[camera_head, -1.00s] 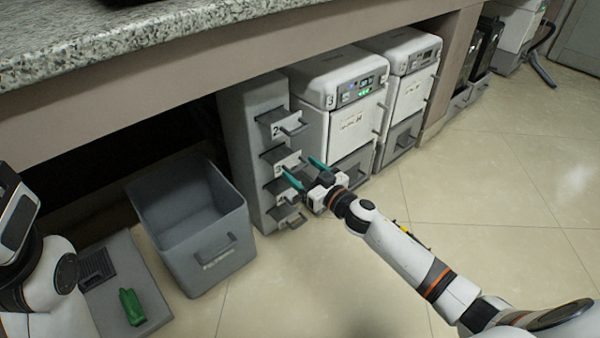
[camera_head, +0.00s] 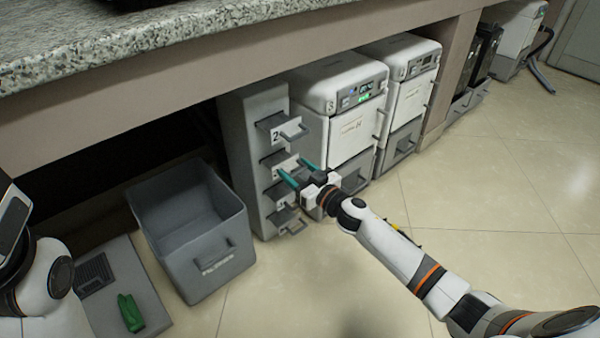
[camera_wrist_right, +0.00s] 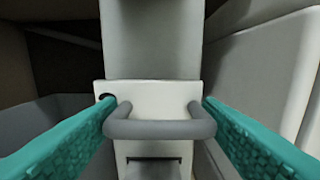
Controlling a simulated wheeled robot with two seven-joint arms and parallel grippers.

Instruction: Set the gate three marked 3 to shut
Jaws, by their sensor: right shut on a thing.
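The grey gate rack (camera_head: 246,165) stands under the counter with numbered gates stacked on its front. Gate three (camera_head: 279,168) is partly hidden by my right gripper (camera_head: 296,170). In the right wrist view, its grey bar handle (camera_wrist_right: 160,130) lies between the teal fingers of my right gripper (camera_wrist_right: 160,112), which is shut on the handle across its width. A white plate (camera_wrist_right: 150,94) stands behind the handle; no number is readable there. Gate two (camera_head: 293,131) above stands out from the rack. Only links of my left arm show at the left edge; its fingers are not visible.
A grey open bin (camera_head: 222,262) stands left of the rack, with a green object (camera_head: 130,313) on a grey slab (camera_head: 145,280) farther left. White machines (camera_head: 345,84) stand close on the right. The granite counter (camera_head: 120,45) overhangs above.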

